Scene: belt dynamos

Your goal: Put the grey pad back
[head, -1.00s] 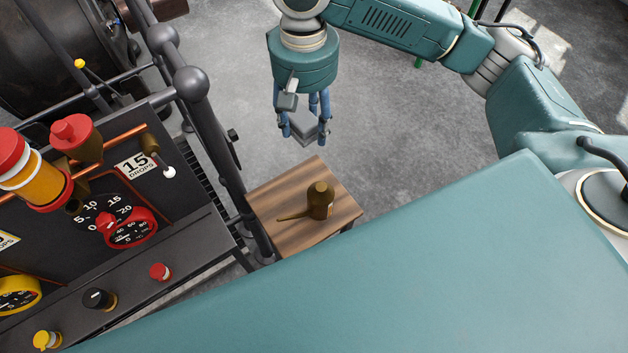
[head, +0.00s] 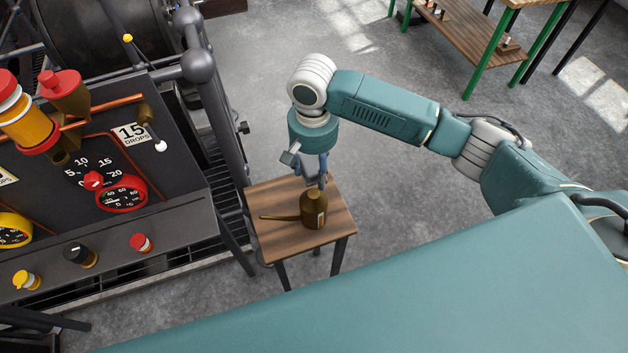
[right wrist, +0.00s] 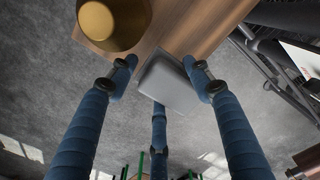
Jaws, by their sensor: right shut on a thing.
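My right gripper (head: 316,182) is low at the far edge of a small wooden table (head: 280,238), behind a brown oil can with a spout (head: 313,209). In the right wrist view the grey pad (right wrist: 170,84) sits between the blue fingers, and the gripper is shut on it. There the pad overlaps the edge of the table top; I cannot tell whether it touches the wood. My left gripper is not in view.
The oil can also shows in the right wrist view (right wrist: 112,22), close to the pad. A dark control panel (head: 170,205) with gauges and knobs stands left of the table. A green-legged workbench (head: 470,38) is at the back right. Open concrete floor lies between.

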